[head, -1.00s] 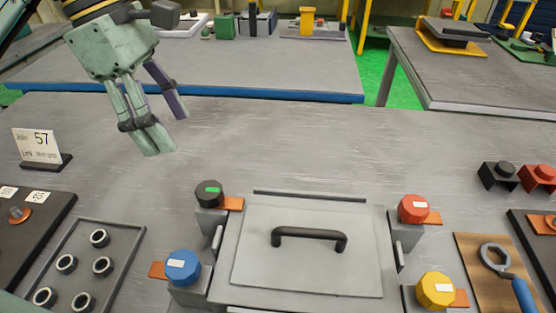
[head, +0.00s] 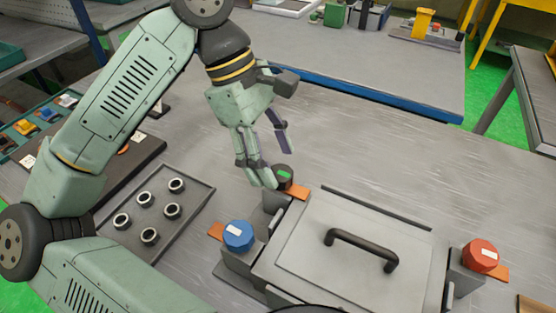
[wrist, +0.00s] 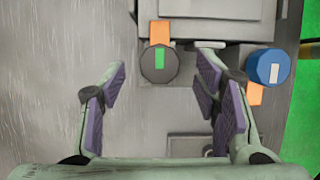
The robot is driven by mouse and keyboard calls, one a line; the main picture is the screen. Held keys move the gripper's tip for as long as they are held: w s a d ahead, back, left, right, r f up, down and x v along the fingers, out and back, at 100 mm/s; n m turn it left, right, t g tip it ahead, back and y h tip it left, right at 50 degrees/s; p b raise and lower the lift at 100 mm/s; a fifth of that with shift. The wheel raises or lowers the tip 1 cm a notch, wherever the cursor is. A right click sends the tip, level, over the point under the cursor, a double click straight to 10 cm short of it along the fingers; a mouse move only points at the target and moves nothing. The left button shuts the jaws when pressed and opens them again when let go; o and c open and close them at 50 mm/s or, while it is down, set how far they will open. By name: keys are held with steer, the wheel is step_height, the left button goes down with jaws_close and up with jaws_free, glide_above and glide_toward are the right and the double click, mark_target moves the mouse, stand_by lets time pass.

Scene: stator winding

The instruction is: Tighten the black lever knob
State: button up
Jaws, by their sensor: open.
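The black knob (head: 283,177) with a green mark sits on the back left corner of the grey lidded box, beside an orange tab (head: 299,192). In the wrist view the knob (wrist: 159,64) lies near the fingertip line, between the two finger sides, with gaps on both sides. My gripper (head: 277,167) is open and empty, tilted down at the knob. In the head view one finger partly covers the knob's left side. Whether a finger touches it cannot be told there. The two purple-padded fingers of my gripper (wrist: 163,78) are spread wide.
A blue knob (head: 239,235) is at the box's near left and a red knob (head: 480,255) at the right. The box lid (head: 345,225) has a black handle (head: 362,246). A tray (head: 190,222) with several rings lies left. The table behind the box is clear.

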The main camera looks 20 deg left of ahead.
steer(key=shift+x, duration=1.15)
steer(key=shift+c, duration=0.6)
steer(key=c, duration=1)
steer(key=shift+f+n+b, duration=0.3)
steer(key=shift+b, duration=0.5)
steer(key=shift+c, duration=0.2)
steer(key=shift+r, duration=0.3)
steer(key=o, duration=1.2)
steer(key=shift+c, duration=0.2)
steer(key=v, duration=1.2)
steer(key=shift+s, duration=0.2)
